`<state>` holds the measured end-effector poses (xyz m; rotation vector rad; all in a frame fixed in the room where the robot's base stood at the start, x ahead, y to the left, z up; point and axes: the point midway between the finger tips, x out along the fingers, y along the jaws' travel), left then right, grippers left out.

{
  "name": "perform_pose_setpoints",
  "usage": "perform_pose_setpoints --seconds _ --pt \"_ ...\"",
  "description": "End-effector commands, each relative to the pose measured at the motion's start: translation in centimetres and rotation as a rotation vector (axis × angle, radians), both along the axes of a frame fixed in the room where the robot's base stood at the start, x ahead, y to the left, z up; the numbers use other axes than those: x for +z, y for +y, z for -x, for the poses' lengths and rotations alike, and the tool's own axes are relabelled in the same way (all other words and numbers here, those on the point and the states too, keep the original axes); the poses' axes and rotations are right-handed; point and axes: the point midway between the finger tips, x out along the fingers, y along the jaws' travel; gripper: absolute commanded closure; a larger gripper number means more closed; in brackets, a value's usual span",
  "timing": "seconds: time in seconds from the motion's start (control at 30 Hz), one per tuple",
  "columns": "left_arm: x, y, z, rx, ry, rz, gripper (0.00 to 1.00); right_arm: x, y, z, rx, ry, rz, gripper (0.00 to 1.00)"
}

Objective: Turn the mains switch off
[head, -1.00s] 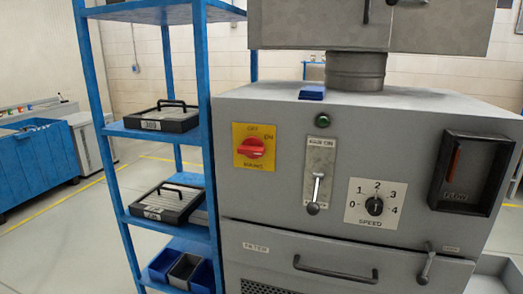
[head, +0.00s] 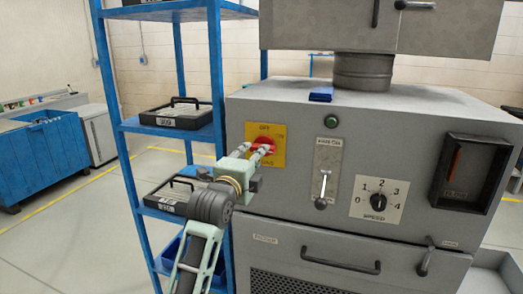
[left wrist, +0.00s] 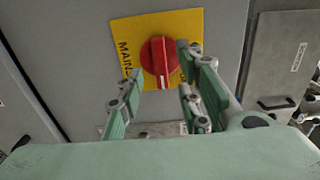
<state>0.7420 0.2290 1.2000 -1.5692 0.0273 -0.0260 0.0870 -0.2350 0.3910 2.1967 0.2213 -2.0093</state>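The mains switch is a red rotary knob (head: 266,143) on a yellow plate (head: 279,153) at the upper left of the grey cabinet front. In the left wrist view, the knob (left wrist: 160,57) shows a raised grip with a pale mark at its lower end. My left gripper (head: 255,151) is at the switch, partly covering knob and plate in the head view. In the left wrist view its fingers (left wrist: 160,68) are apart, one on each side of the knob; contact is not clear. My right gripper is not in view.
A blue shelf rack (head: 186,75) with black-framed cases stands close left of the cabinet (head: 300,217). Right of the switch are a lever (head: 322,190), a speed dial (head: 377,201) and a flow gauge (head: 468,172). A duct (head: 361,71) rises from the top.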

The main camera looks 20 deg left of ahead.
Motion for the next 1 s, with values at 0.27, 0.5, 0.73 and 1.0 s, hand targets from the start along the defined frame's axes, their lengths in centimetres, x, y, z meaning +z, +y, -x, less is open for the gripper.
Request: perform_pose_setpoints --seconds 0.27,0.5,0.73,1.0 --pt "0.2 -0.2 -3.8 -0.001 0.000 0.004 0.67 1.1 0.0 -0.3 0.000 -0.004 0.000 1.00" --pt "0.0 -0.2 -5.1 0.000 -0.001 0.002 0.67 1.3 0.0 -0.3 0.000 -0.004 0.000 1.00" --pt "0.0 -0.2 -5.2 0.000 -0.001 0.002 0.67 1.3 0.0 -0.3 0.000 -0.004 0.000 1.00" --pt "0.0 -0.2 -5.1 0.000 0.000 0.002 0.87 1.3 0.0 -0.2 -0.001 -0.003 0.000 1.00"
